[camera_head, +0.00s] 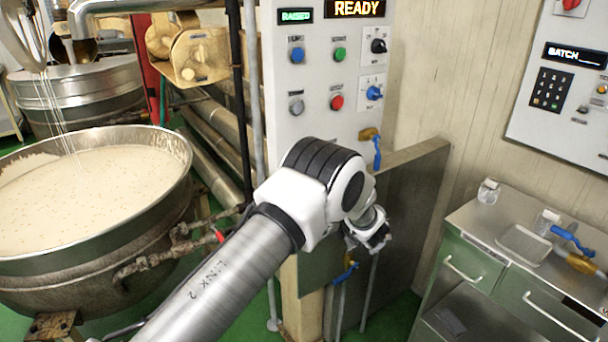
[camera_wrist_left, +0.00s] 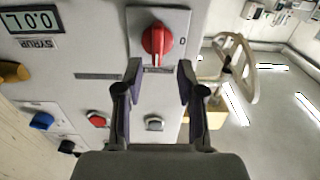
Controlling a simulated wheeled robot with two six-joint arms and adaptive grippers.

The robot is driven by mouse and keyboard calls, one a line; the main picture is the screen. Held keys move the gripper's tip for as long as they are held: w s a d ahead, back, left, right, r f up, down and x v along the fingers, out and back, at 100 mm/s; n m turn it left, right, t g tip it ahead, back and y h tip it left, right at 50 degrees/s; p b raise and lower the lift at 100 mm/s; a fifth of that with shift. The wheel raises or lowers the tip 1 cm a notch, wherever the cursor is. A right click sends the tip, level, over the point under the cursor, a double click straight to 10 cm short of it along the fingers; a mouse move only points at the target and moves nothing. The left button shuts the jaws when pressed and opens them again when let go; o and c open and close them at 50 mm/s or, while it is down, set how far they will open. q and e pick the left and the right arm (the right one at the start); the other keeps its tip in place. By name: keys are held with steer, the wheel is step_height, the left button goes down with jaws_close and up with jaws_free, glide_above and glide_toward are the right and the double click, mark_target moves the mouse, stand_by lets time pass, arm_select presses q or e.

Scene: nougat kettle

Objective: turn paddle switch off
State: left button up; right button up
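The red paddle switch (camera_wrist_left: 157,40) sits on a light square plate at the top middle of the left wrist view. Its white mark points down in that picture, and a "0" is printed to its right. My left gripper (camera_wrist_left: 160,76) is open. Its two dark fingers stand apart just below the switch in that view, with nothing between them. Whether the tips touch the panel, I cannot tell. In the head view my left arm hides the switch on the control panel (camera_head: 325,70); its fingers cannot be made out there. My right gripper is not in view.
A red button (camera_wrist_left: 97,118) and a grey button (camera_wrist_left: 155,123) lie close to the fingers, with a display (camera_wrist_left: 30,20) to one side. In the head view, a blue-handled valve (camera_head: 375,150) is right of the arm, a kettle (camera_head: 95,260) left, a steel cabinet (camera_head: 500,255) right.

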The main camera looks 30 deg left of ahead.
arm_select(q)
steer(key=p+x, duration=0.1)
steer(key=x, duration=0.4)
steer(key=shift+w+f, duration=0.1)
steer(key=shift+w, duration=0.05)
jaws_close()
steer(key=shift+f+n+b, duration=0.2)
steer(key=shift+n+b, duration=4.3)
steer(key=shift+b, duration=1.1)
steer(key=shift+f+n+b, duration=0.2)
steer(key=shift+n+b, duration=4.3)
steer(key=shift+b, duration=1.05)
